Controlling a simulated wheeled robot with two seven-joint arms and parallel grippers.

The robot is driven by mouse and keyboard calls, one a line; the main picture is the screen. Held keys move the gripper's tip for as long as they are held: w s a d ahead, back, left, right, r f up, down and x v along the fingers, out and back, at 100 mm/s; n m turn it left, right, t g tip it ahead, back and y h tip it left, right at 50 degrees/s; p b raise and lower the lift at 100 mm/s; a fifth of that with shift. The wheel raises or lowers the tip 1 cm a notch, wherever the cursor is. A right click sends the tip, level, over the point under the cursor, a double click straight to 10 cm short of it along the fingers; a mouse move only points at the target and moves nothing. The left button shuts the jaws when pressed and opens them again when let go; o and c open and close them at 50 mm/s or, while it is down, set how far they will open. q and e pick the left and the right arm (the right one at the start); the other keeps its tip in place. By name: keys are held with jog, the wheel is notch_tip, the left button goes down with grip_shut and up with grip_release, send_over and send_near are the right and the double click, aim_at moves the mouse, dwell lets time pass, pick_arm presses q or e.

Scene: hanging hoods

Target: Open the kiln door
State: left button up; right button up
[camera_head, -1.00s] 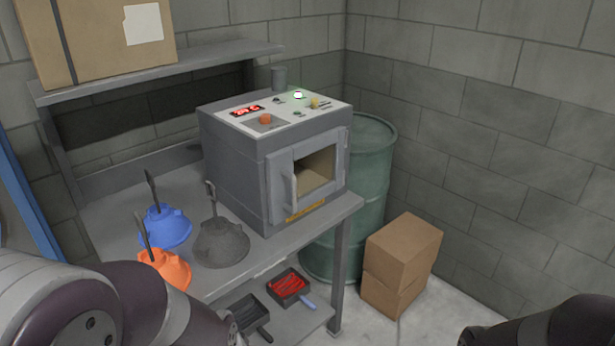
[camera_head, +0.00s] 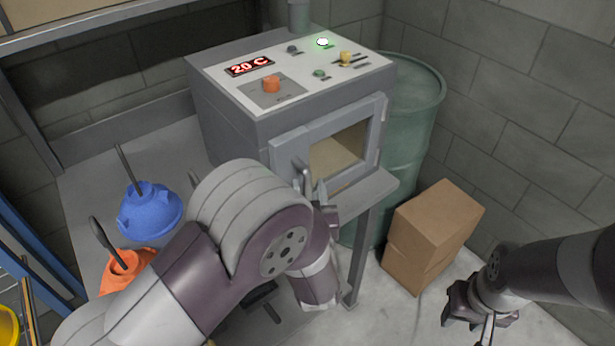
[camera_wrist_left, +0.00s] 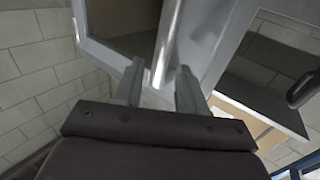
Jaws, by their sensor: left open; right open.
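The kiln (camera_head: 230,125) is a grey box on the table with a white control panel on top. Its front door (camera_head: 287,150) has a window (camera_head: 338,155) and looks closed. My left gripper (camera_head: 316,187) is at the door's left side, by the handle, which it and my arm partly hide. In the left wrist view the pale handle bar (camera_wrist_left: 167,45) runs down between the two open fingers (camera_wrist_left: 159,88), in front of the door (camera_wrist_left: 210,40). I cannot tell whether the fingers touch it. My right gripper (camera_head: 484,324) is open and empty, low at the right.
The kiln stands on a grey table (camera_head: 92,185). A blue hood (camera_head: 150,212) and an orange hood (camera_head: 120,272) are at the left.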

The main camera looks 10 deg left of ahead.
aim_at(308, 184)
pick_arm(q)
jog(key=shift+x, duration=1.45)
grip_shut()
